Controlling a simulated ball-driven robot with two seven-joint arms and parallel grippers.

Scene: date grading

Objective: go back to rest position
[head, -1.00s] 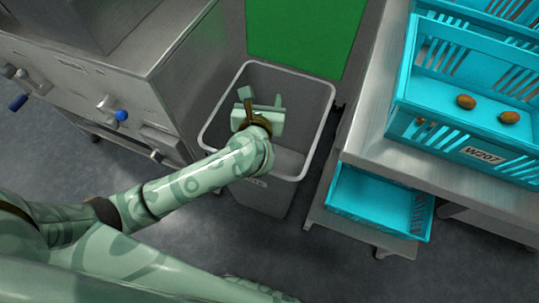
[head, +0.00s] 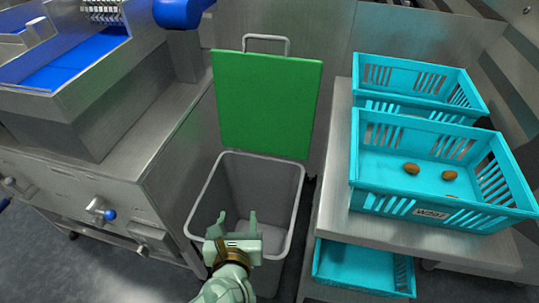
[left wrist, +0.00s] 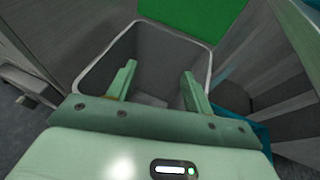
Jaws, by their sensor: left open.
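My left gripper (head: 236,226) is pale green and sits over the near rim of the grey bin (head: 296,215). Its two fingers are spread apart with nothing between them. In the left wrist view the open fingers (left wrist: 158,84) point toward the bin (left wrist: 77,84), whose visible inside looks empty. My right gripper is not in view.
The bin's green lid (head: 268,105) stands raised behind it. A steel machine (head: 75,200) with a blue belt (head: 70,70) is at left. At right, a steel table (head: 338,160) bears turquoise crates; the front crate (head: 385,203) holds brown dates (head: 412,168). Another crate (head: 360,268) is below.

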